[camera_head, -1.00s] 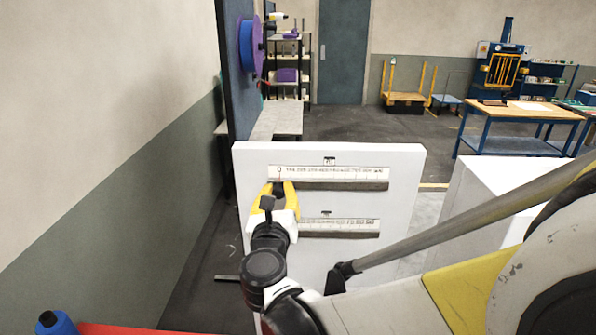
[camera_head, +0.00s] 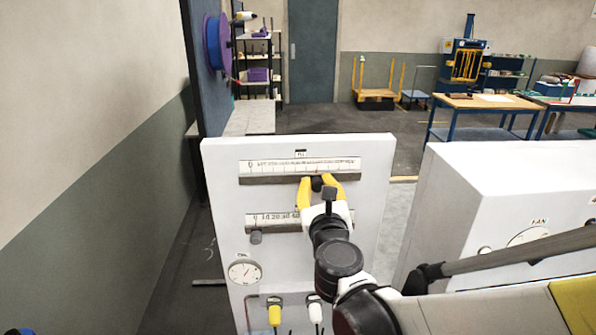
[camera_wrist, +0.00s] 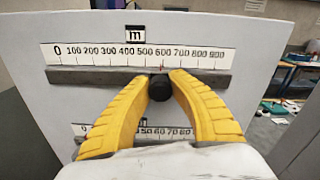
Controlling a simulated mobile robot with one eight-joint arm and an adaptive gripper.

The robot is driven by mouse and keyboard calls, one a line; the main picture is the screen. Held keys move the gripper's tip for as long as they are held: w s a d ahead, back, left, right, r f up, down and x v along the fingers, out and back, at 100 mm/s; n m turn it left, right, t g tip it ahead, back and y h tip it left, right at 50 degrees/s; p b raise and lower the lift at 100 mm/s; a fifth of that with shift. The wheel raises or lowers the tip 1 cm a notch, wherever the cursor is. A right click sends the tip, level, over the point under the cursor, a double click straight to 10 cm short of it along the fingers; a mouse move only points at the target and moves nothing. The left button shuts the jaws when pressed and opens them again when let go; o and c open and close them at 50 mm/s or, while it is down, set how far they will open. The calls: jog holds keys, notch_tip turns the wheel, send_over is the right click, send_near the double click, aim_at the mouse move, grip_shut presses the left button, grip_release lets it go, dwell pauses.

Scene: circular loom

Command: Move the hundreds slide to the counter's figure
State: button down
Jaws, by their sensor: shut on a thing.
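The hundreds slide's dark round knob (camera_wrist: 160,88) is between my gripper's yellow fingers (camera_wrist: 161,80), which are shut on it. Its track is the upper bar (camera_wrist: 85,75) on the white panel (camera_head: 225,165), under a scale (camera_wrist: 95,52) running from 0 to 900. A small red mark above the knob stands at about 600. In the head view, my gripper (camera_head: 318,180) is at the upper bar, right of its middle. No counter figure can be read in these frames.
A lower slide's knob (camera_head: 256,237) sits near the left end of its scale. Below are a dial (camera_head: 244,272), a yellow handle (camera_head: 274,314) and a white handle (camera_head: 315,312). A white box (camera_head: 465,185) marked FAN stands to the right.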

jog(key=shift+w+d, duration=0.1)
jog(key=shift+d, duration=0.05)
jog(key=c, duration=1.2)
grip_release()
jog(key=shift+w, duration=0.1)
jog(key=shift+o, duration=0.2)
jog(key=s, duration=1.2)
jog(key=shift+d, duration=0.35)
